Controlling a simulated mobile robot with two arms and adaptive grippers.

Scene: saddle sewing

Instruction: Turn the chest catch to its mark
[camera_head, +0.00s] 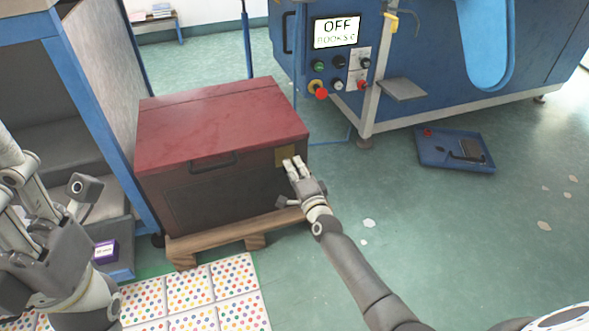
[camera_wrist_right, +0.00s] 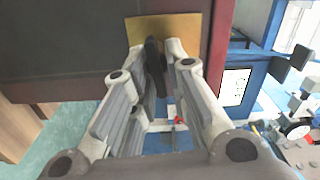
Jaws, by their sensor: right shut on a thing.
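The chest (camera_head: 215,150) has a red lid and a dark front with a handle, and it stands on a wooden pallet. A brass plate (camera_head: 285,155) sits at the right end of its front; it also shows in the right wrist view (camera_wrist_right: 185,24). The dark catch (camera_wrist_right: 153,62) stands out from this plate. My right gripper (camera_head: 293,168) is at the plate, with its fingers closed around the catch in the right wrist view (camera_wrist_right: 158,55). The mark cannot be made out. My left gripper (camera_head: 80,205) is at the lower left, away from the chest, with its fingers spread and nothing between them.
A blue shelf unit (camera_head: 105,120) stands close left of the chest. A blue machine with an OFF screen (camera_head: 337,32) stands behind right. A blue tray (camera_head: 455,160) lies on the floor at right. Dotted tiles (camera_head: 190,292) lie in front. Floor right of the chest is mostly clear.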

